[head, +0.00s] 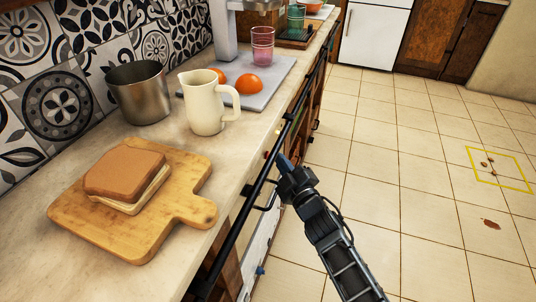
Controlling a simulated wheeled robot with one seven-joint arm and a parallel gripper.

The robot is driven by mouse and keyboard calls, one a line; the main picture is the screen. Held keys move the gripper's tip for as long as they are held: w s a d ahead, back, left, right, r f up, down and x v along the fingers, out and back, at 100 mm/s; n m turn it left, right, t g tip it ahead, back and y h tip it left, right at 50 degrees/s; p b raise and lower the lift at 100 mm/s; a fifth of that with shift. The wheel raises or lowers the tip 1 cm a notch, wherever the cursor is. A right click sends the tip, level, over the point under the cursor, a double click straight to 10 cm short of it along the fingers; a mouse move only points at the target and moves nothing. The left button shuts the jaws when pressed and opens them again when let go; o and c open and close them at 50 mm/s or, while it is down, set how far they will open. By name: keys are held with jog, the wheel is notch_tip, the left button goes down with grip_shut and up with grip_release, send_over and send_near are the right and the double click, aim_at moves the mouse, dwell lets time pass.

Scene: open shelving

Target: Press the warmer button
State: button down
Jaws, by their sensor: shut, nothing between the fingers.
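My gripper (285,163) is at the front of the counter, beside the black rail (238,232). Its dark fingers look closed and hold nothing. The fingertips point at the cabinet face just below the counter edge. A small yellowish spot (278,132) and a small reddish spot show on that face near the fingertips; I cannot tell whether either is the warmer button. A white appliance front (263,236) shows below the rail, partly hidden by the rail and my arm. Whether the fingertips touch anything cannot be told.
The counter (190,153) holds a wooden board (104,238) with a sandwich, a cream pitcher (202,106), a metal pot (138,95) and a grey board (274,74) with orange fruit and a pink glass. Tiled floor on the right is open, with brownish bits inside a yellow outline.

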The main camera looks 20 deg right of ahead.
jog(key=s+d+p, duration=0.1)
jog(key=d+p, duration=0.1)
jog(key=s+d+p, duration=0.2)
jog(key=shift+p, duration=0.35)
dwell(0.8)
